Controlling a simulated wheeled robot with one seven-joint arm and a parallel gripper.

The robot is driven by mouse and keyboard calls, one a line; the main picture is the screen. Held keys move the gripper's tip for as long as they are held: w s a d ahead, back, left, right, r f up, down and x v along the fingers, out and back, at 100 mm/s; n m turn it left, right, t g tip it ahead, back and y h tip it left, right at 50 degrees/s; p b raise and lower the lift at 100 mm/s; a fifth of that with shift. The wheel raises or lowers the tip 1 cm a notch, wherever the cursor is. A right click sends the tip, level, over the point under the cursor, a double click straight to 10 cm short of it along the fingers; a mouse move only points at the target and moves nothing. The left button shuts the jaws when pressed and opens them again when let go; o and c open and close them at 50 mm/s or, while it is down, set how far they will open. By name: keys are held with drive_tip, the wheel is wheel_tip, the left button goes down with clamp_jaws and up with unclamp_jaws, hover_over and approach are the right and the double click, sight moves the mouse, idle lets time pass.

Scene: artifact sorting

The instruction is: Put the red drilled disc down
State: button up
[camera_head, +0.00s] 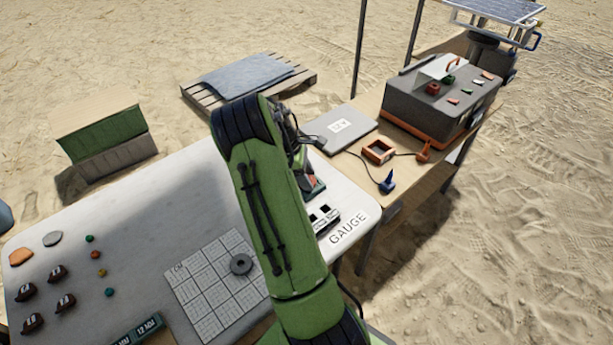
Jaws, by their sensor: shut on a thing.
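My green arm crosses the middle of the view, bends at its top and comes down behind itself. My gripper (313,187) shows only in part past the arm's right side, low over the white table (205,200) near the gauge (325,217). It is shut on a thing. A small bit of red shows there, but the arm hides most of the red drilled disc and the fingertips. I cannot tell whether the disc touches the table or the gauge. A grey drilled disc (241,264) lies on the gridded mat (205,305).
Brown lumps (62,303), small coloured pieces (96,255) and flat stones (52,239) lie at the table's left.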

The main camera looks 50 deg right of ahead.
drive_tip(key=o, duration=1.1)
